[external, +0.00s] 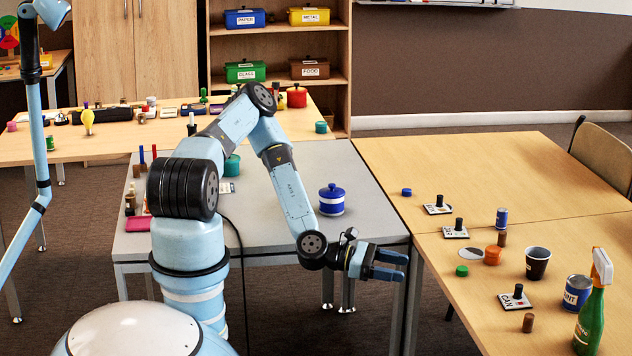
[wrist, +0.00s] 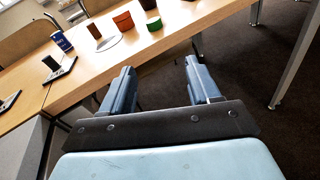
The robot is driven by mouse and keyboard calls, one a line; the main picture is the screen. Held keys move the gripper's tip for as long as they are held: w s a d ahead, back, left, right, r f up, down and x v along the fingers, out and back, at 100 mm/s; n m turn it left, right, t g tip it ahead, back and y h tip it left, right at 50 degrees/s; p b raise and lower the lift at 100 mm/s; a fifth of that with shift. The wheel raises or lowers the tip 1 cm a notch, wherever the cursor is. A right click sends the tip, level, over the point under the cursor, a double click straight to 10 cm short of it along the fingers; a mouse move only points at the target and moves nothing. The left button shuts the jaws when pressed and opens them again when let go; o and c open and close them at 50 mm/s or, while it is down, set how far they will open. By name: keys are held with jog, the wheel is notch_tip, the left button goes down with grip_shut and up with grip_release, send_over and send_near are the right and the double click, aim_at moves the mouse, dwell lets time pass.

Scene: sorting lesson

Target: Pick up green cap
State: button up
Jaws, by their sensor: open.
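The green cap (external: 461,270) is a small, low, round piece near the left edge of the right wooden table. In the wrist view the green cap (wrist: 154,24) stands near the table's edge, beyond my fingers. My gripper (external: 403,266) is open and empty, out past the table's left edge, to the left of the cap and apart from it. Its two spread fingers also show in the wrist view (wrist: 160,72), with nothing between them.
Close by the cap are an orange pot (external: 493,255), a white disc (external: 473,256) and a brown cylinder (external: 502,239). A dark cup (external: 537,263), a paint can (external: 576,292) and a green spray bottle (external: 590,318) stand farther right. The grey table (external: 270,225) is left of the gripper.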

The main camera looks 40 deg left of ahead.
aim_at(452, 273)
jog(key=w+d, duration=0.2)
jog(key=d, duration=0.2)
jog(key=w+d+n+t, duration=0.1)
jog(key=d, duration=0.4)
jog(key=w+d+r+n, duration=0.1)
jog(key=w+d, duration=0.1)
jog(key=d, duration=0.2)
jog(key=shift+w+d+h, duration=0.15)
jog(key=shift+w+h, duration=0.2)
jog(key=shift+h, duration=0.05)
grip_shut()
dwell(0.6)
